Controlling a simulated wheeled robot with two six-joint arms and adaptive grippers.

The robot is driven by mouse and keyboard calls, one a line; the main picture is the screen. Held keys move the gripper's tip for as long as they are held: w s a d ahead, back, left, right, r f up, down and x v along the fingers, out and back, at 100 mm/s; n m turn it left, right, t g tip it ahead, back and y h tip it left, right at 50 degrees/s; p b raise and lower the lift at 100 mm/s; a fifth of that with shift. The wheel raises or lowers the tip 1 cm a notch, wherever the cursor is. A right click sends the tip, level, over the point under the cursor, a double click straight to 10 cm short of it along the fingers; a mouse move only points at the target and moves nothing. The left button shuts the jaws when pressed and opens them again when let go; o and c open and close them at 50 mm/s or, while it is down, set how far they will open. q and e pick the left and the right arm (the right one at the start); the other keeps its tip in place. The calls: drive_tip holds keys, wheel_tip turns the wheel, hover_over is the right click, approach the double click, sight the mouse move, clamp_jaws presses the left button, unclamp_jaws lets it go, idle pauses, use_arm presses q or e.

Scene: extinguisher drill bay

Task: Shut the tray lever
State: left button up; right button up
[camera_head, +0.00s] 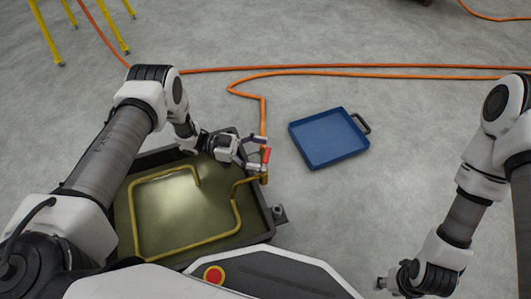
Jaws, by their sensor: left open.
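The tray lever (267,155) is a small red handle at the right edge of the dark tray (262,208), where a brass-coloured pipe (237,215) meets the orange hose. My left gripper (258,153) is open and right at the red lever; I cannot tell whether its fingers touch it. The tray holds greenish liquid and the bent pipe loop, and my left arm covers part of its left side. My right gripper (382,283) is low at the right, over bare floor and far from the lever; its fingers are too small to read.
A blue shallow tray (328,138) with a dark handle lies on the floor right of the lever. Orange hoses (350,70) run across the floor behind. Yellow legs (110,27) stand at the back left. Floor between the blue tray and my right arm is clear.

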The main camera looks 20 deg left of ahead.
use_arm(q)
drive_tip(key=a, duration=0.9)
drive_tip(key=shift+s+a, duration=0.4)
drive_tip(key=shift+s, duration=0.05)
drive_tip(key=shift+n, duration=0.3)
drive_tip(key=c, duration=0.9)
drive_tip(key=shift+w+r+n, duration=0.15)
drive_tip(key=shift+w+n, duration=0.05)
drive_tip(key=shift+n, duration=0.6)
drive_tip(key=c, duration=0.5)
drive_tip(key=n+t, duration=0.1)
drive_tip(key=n, duration=0.1)
drive_tip(key=w+r+n+t, duration=0.1)
drive_tip(key=n+t, duration=0.1)
drive_tip(key=n, duration=0.1)
drive_tip(key=w+r+n+t+p, duration=0.1)
drive_tip(key=n, duration=0.2)
drive_tip(key=shift+w+t+h, duration=0.1)
drive_tip(key=shift+t+h, duration=0.2)
drive_tip(key=shift+t, duration=0.1)
clamp_jaws()
drive_tip(key=s+a+f+n+t+y+p, duration=0.2)
drive_tip(key=s+n+t+y+p, duration=0.5)
drive_tip(key=s+n+p, duration=0.75)
drive_tip(key=w+d+n+b, duration=0.2)
drive_tip(key=w+d+b, duration=0.5)
drive_tip(key=w+d, duration=0.4)
drive_tip(key=shift+w+f, duration=0.35)
